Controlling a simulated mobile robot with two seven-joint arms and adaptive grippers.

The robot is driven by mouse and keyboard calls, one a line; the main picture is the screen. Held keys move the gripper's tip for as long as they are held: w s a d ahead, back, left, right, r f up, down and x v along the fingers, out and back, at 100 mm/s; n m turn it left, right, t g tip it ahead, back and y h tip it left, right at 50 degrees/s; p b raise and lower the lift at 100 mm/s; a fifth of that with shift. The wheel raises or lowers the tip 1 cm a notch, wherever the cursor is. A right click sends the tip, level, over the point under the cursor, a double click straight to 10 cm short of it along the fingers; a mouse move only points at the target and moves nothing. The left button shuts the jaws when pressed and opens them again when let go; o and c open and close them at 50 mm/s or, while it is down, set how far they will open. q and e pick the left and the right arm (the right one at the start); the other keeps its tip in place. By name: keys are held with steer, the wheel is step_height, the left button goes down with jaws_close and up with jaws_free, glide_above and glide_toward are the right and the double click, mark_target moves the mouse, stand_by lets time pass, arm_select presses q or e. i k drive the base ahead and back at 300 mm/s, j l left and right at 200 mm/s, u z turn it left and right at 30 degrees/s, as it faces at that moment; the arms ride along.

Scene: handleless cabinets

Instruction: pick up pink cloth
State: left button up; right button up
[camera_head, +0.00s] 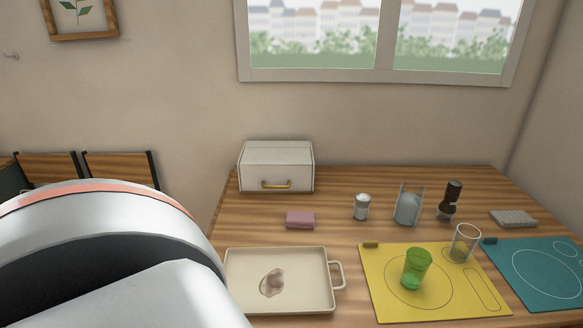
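The pink cloth (300,219) is a small folded block lying flat on the wooden table, behind the cream tray and in front of the white box. Nothing touches it, and it is in full view. A large white and black rounded part of my own body fills the lower left of the head view. Neither gripper's fingers can be seen.
A cream tray (318,305) with a brown stain stands in front. A white box (277,165) is at the back. A shaker (362,207), a napkin holder (408,206) and a dark grinder (451,200) stand right. A green cup (416,268) and a clear glass (465,243) are on the yellow mat (385,305).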

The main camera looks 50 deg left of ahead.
mark_target(295, 220)
steer(key=u, duration=1.6)
steer(key=l+z, duration=0.15)
steer(key=l, duration=0.65)
